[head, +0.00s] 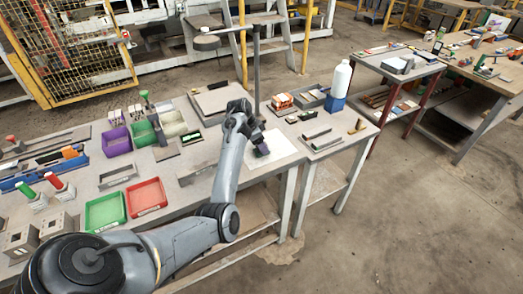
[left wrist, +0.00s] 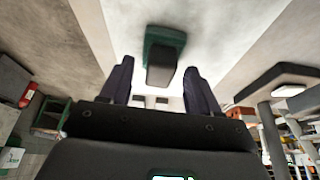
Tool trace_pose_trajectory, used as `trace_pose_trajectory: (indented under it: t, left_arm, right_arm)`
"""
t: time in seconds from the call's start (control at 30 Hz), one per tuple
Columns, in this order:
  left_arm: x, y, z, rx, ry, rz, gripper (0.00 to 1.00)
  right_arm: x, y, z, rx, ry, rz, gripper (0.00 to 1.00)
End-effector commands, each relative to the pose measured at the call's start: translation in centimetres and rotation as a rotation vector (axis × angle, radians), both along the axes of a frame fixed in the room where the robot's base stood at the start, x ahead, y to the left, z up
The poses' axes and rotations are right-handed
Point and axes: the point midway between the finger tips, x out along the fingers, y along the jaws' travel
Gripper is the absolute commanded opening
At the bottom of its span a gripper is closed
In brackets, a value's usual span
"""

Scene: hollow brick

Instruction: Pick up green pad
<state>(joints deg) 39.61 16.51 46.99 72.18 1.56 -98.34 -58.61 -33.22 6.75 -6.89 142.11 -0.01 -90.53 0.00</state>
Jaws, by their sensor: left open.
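The green pad (left wrist: 166,34) shows in the left wrist view as a dark green piece with a dark grey block-like part on its near side. It lies on a pale surface, just beyond my left gripper and centred between its fingers. My left gripper (left wrist: 158,88) is open, with a dark finger on each side and nothing between the tips. In the head view my left gripper (head: 260,143) is low over a white sheet (head: 275,150) on the workbench. There the gripper largely hides the pad. My right gripper is not in view.
A thin upright post (head: 256,70) stands behind my left gripper. A white bottle (head: 341,78) on a blue block and several narrow strips lie to its right. Green (head: 106,212) and red (head: 146,198) trays sit left of my arm. The bench's front edge is close to the sheet.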

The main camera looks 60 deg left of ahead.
Motion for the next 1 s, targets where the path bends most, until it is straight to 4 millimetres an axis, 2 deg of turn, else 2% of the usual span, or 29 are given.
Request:
trace_pose_trajectory:
  t: [0.03,0.07,0.43,0.77,1.0]
  left_arm:
    - [0.0,0.0,0.0,0.0,0.0,0.0,0.62]
    - [0.0,0.0,0.0,0.0,0.0,0.0,0.57]
    - [0.0,0.0,0.0,-0.001,0.0,0.0,0.02]
    - [0.0,0.0,0.3,0.0,0.0,0.0,0.01]
    - [0.0,0.0,2.2,0.001,-0.002,-0.001,0.01]
  right_arm:
    - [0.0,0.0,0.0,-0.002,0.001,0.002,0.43]
    - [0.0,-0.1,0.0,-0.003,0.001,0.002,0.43]
    - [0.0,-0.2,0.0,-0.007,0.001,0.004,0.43]
    - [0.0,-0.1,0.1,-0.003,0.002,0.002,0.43]
    - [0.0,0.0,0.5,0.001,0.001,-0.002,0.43]
